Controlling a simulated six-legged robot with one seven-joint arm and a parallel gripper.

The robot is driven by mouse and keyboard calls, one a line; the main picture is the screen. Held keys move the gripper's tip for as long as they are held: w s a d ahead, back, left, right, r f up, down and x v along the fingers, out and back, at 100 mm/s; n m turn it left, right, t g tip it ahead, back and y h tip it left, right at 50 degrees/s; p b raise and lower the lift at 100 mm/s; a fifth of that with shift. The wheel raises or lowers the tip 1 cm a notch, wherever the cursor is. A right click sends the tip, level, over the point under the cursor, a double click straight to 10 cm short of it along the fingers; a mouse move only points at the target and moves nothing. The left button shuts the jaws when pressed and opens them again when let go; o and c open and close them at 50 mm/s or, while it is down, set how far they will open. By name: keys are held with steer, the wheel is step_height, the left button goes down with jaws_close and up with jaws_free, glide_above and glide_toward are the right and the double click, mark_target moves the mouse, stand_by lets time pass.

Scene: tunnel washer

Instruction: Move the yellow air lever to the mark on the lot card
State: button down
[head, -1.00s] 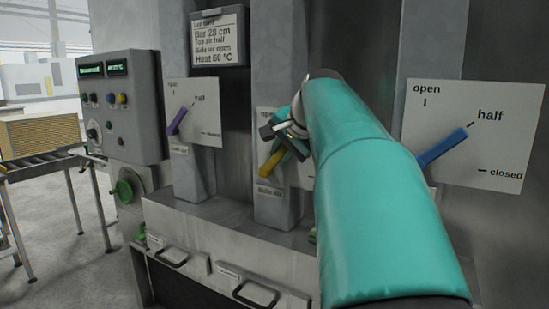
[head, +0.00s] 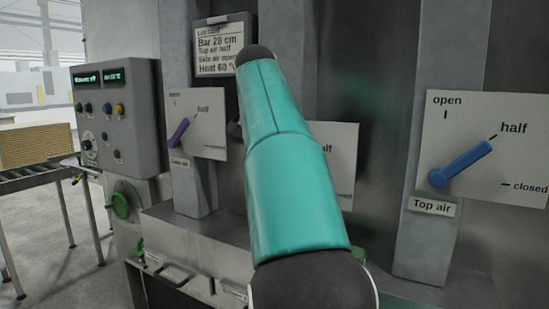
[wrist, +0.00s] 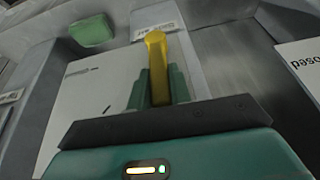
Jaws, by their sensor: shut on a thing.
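The yellow air lever (wrist: 156,50) shows in the wrist view, between the two green fingers of my gripper (wrist: 158,88), which is shut on it. The lever stands upright in that view, its rounded end near a small label. Its white dial plate (wrist: 85,120) has dark marks left of the lever; the gripper covers part of the plate. In the head view my arm hides the lever and gripper, and only the plate's right side (head: 340,180) shows. The lot card (head: 222,45) reads top air half, side air open; my arm covers its lower right corner.
A purple lever (head: 179,131) on its own plate is to the left. A blue lever (head: 460,163) labelled Top air points toward half on the right. A control box (head: 118,115) and a roller conveyor (head: 35,178) stand further left.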

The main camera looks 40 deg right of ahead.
steer(key=shift+w+a+f+g, duration=0.1)
steer(key=shift+w+f+g, duration=0.05)
steer(key=shift+g, duration=0.15)
steer(key=c, duration=1.3)
jaws_free()
